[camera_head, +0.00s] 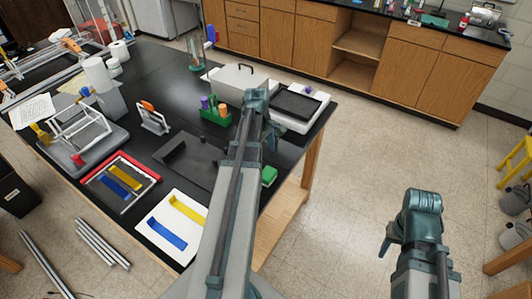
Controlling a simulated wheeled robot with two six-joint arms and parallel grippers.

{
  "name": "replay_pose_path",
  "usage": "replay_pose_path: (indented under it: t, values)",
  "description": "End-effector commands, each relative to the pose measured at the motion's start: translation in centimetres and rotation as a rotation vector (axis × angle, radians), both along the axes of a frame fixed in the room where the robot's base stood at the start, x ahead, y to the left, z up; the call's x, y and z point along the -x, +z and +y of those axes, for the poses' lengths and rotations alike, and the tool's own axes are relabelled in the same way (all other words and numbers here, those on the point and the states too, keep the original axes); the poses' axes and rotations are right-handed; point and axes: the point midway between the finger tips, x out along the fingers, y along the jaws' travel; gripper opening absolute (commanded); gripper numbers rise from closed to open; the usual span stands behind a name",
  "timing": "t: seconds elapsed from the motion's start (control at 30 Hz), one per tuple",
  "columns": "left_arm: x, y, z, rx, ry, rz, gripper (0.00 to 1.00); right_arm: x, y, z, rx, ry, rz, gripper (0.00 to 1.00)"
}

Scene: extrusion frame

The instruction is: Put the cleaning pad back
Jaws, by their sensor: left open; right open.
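A small green block (269,176), which may be the cleaning pad, shows at the right edge of the black table, just right of my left arm and partly hidden by it. My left arm reaches up over the table, with its gripper (271,138) folded down near the table's right side; its fingers are hard to make out. My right gripper (386,246) hangs over the open floor to the right of the table, open and apart from any object.
The black table (165,85) holds a white sheet (158,211) and red-rimmed tray (148,158), each with blue and yellow strips.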

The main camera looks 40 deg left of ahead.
Motion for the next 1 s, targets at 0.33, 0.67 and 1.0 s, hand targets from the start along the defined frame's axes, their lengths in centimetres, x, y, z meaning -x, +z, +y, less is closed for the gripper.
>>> replay_pose_path:
  t: [0.33,0.67,1.0]
  values:
    - [0.0,0.6,0.1,0.0,0.0,0.0,1.0,0.0,0.6,0.0,0.0,-0.001,0.0,0.5]
    - [-1.0,0.5,-8.2,-0.028,-0.346,-0.003,1.0,0.0,0.6,0.0,0.0,-0.001,0.0,0.5]
    - [1.7,0.4,-27.0,-0.095,-1.297,-0.003,1.0,0.0,0.6,0.0,0.0,-0.001,0.0,0.5]
